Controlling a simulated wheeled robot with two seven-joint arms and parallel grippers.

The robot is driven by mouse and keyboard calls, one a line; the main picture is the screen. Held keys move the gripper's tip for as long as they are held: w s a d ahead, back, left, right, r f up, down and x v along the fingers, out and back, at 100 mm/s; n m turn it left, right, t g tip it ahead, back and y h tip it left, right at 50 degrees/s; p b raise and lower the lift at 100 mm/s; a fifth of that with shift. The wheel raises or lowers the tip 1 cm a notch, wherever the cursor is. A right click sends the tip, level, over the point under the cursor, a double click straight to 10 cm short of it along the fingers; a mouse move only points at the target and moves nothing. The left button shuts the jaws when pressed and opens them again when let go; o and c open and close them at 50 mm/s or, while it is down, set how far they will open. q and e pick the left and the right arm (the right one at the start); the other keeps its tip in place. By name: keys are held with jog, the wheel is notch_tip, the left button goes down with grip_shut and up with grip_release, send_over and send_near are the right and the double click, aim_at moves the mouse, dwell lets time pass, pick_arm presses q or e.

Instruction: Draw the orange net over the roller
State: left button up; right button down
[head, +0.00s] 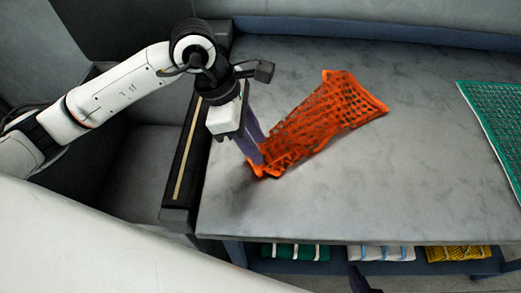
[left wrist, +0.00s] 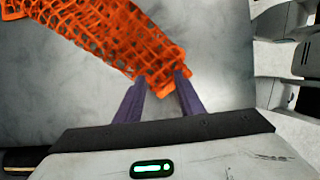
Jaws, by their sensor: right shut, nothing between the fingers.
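The orange net (head: 325,115) lies on the grey table, its near end bunched at the fingers of my left gripper (head: 258,158). In the left wrist view the net's corner (left wrist: 150,62) sits between the two purple fingertips (left wrist: 160,78), which stand apart. I cannot tell whether they grip it. A dark bar with a tan strip (head: 187,150), which looks like the roller, runs along the table's left edge, left of my left gripper. No net lies over it. The dark tip of my right gripper (head: 362,282) shows at the bottom edge, below the table front, empty and shut.
A green net panel (head: 495,120) lies at the table's right side. A shelf under the front edge holds green (head: 295,251), white (head: 380,253) and yellow (head: 458,253) net bundles. A raised blue rim (head: 380,31) runs along the back. The table's middle front is clear.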

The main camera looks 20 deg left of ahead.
pick_arm(q)
jog(key=shift+d+f+b, duration=0.2)
jog(key=shift+f+b, duration=0.3)
jog(key=shift+f, duration=0.15)
grip_shut()
notch_tip(320, 180, up, 7)
jog(key=p, duration=0.4)
